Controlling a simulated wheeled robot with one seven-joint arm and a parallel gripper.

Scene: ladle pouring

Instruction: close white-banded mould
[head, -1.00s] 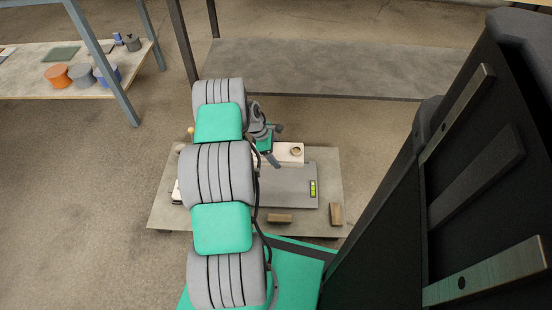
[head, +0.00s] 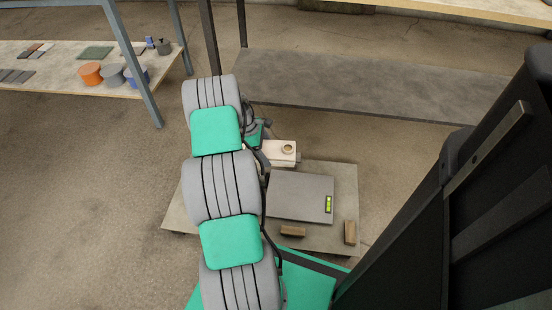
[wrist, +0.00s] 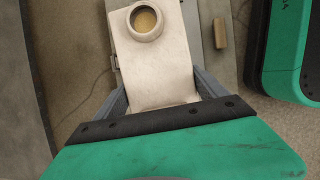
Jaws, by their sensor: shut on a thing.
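A cream-white mould block (head: 275,155) with a round cup-like opening near one end shows at the back of the low board, just right of my arm in the head view. In the wrist view this block (wrist: 160,65) lies between my fingers, with the opening at its far end. My gripper (wrist: 158,92) is shut on its sides. In the head view my gripper (head: 258,133) is partly hidden behind my arm. No white band can be made out, and I cannot tell whether a second mould part lies under the block.
A grey plate (head: 300,196) with a green level (head: 329,204) lies on the board (head: 340,175). Two brown wooden blocks, one in front (head: 293,231) and one at right (head: 350,232), are near it. A bench (head: 60,65) with orange, grey and blue pots stands at left.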

